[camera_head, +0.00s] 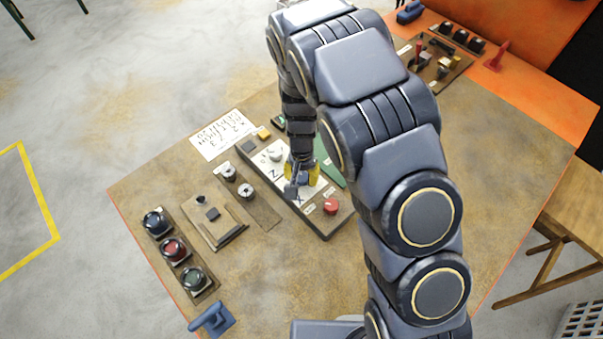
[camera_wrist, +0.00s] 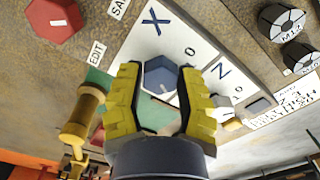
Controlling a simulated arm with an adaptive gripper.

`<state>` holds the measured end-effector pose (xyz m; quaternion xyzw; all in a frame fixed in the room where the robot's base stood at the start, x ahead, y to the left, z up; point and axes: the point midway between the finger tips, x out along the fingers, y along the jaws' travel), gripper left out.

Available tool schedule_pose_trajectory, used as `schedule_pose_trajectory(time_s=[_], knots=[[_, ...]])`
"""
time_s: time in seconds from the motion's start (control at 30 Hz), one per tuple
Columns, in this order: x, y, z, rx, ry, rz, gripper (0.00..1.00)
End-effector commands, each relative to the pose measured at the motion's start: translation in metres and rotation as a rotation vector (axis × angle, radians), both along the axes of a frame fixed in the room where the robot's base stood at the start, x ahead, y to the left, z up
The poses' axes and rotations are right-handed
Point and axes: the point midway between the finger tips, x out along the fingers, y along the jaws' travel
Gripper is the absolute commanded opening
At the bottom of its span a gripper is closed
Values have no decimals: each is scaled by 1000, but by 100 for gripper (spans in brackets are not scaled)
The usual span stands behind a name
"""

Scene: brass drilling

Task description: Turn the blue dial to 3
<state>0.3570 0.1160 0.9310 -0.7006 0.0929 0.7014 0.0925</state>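The blue dial (camera_wrist: 159,74) is a hexagonal knob on a white panel marked X, with a 0 printed beside it. In the head view the blue dial (camera_head: 303,180) is partly hidden by my gripper. My gripper (camera_wrist: 161,78) is at the dial, pointing at the panel, with one yellow finger on each side of it. The fingers stand apart with the dial between them. Firm contact on both sides does not show.
A red knob (camera_head: 331,206) sits beside the X panel on the same board. Two black-and-white knobs (camera_head: 246,190) stand left of the board. Several round buttons (camera_head: 174,250) line the left table edge.

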Motion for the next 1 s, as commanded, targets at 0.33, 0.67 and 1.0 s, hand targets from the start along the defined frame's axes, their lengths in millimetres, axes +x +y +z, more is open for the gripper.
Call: schedule_pose_trajectory(time_s=[0.33, 0.67, 1.0], knots=[[0, 0, 0, 0, 0, 1, 64], [2, 0, 37, 2, -8, 0, 64], [2, 0, 104, 1, -7, 1, 64]])
